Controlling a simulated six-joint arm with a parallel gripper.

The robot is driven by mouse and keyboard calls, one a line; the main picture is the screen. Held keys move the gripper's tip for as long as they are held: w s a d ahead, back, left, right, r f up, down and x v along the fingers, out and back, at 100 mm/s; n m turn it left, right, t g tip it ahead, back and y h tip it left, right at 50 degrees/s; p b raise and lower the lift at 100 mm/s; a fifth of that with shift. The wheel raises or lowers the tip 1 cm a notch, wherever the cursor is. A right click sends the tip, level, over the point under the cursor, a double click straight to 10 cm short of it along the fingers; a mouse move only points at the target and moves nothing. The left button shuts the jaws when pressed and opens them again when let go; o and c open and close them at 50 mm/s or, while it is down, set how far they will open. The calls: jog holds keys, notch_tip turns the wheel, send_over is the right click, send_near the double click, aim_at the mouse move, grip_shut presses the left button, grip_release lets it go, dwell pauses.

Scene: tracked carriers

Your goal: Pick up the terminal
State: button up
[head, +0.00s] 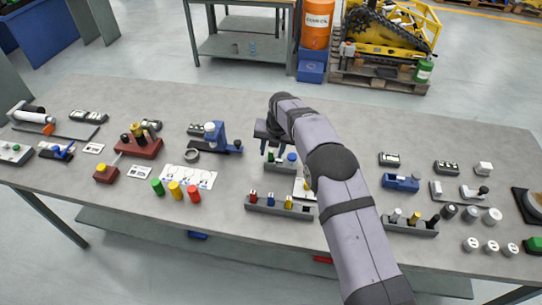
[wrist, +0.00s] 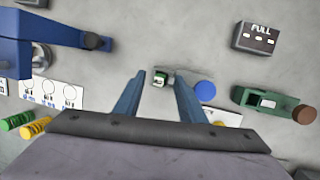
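A small dark green block with a pale face, which looks like the terminal (wrist: 160,79), shows in the wrist view between my fingertips, apart from both. In the head view a small green piece (head: 270,157) sits below my gripper, beside a blue round cap (head: 292,157); I cannot tell for sure that it is the same piece. My gripper (wrist: 160,77) is open and empty, pointing down over the table. In the head view my gripper (head: 268,147) hangs in front of the arm, its fingertips partly hard to make out.
The blue cap (wrist: 205,91) is close right of the fingers. A green fixture with a brown knob (wrist: 270,103) lies further right, below a box marked FULL (wrist: 257,38). A blue press (head: 216,137) stands left. A grey rack (head: 279,207) with coloured pieces lies nearer the front edge.

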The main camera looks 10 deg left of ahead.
jog(key=shift+c, duration=0.6)
grip_shut()
jog(key=shift+r, duration=0.2)
